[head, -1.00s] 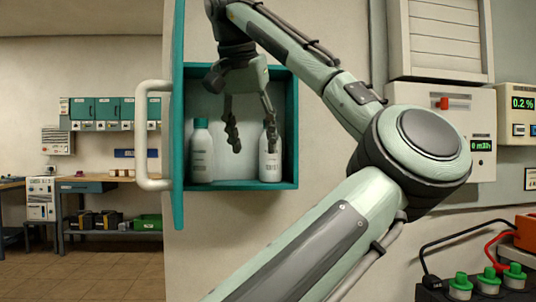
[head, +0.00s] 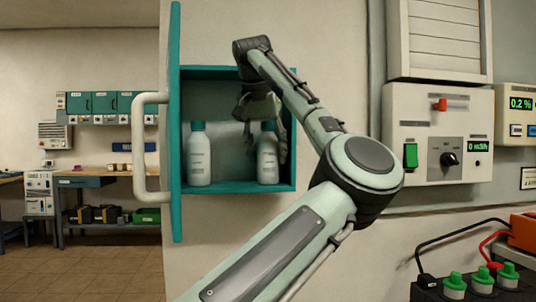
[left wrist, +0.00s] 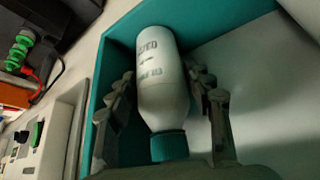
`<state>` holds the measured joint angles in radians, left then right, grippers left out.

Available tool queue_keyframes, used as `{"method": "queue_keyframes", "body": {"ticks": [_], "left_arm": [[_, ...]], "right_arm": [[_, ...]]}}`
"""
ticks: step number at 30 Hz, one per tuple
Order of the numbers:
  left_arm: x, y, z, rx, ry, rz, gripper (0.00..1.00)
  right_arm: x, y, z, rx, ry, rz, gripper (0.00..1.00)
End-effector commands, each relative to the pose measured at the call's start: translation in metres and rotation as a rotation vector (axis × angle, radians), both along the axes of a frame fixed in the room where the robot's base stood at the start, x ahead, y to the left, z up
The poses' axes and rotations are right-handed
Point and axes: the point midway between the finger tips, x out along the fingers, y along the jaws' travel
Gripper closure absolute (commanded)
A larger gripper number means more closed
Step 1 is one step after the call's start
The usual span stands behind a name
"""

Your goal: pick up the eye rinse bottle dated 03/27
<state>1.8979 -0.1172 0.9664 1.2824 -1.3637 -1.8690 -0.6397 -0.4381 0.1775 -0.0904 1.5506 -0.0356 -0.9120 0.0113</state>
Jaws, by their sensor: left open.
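Two white bottles with teal caps stand upright in an open teal wall cabinet (head: 235,187): a left bottle (head: 199,160) and a right bottle (head: 267,163). My left gripper (head: 266,130) is inside the cabinet at the right bottle, its fingers reaching down around the upper part. In the left wrist view, the right bottle (left wrist: 161,85) lies between the spread fingers of the left gripper (left wrist: 160,76), its cap towards the palm. Print shows on its label, but I cannot read a date on either bottle. My right gripper is not in view.
The cabinet door (head: 176,120) stands open at the left, with a big white handle (head: 141,150). The cabinet's right wall is close beside the right bottle. A control box (head: 437,110) hangs right of my arm. Green-capped battery posts (head: 454,283) and cables are at the lower right.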

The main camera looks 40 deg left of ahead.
Motion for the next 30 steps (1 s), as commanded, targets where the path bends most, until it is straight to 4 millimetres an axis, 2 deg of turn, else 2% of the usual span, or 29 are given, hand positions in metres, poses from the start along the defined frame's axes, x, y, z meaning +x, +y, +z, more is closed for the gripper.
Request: {"method": "queue_keyframes", "body": {"ticks": [9,20,30], "left_arm": [[0.002,0.0012,-0.0048,0.0,0.0,0.0,0.5],[0.0019,0.0011,-0.0038,0.002,-0.001,0.0,0.93],[0.0021,0.0003,-0.0002,0.002,-0.001,0.0,0.93]], "right_arm": [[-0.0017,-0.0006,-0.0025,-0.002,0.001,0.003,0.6],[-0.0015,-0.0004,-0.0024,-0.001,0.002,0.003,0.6],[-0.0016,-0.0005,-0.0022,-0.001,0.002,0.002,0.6]]}}
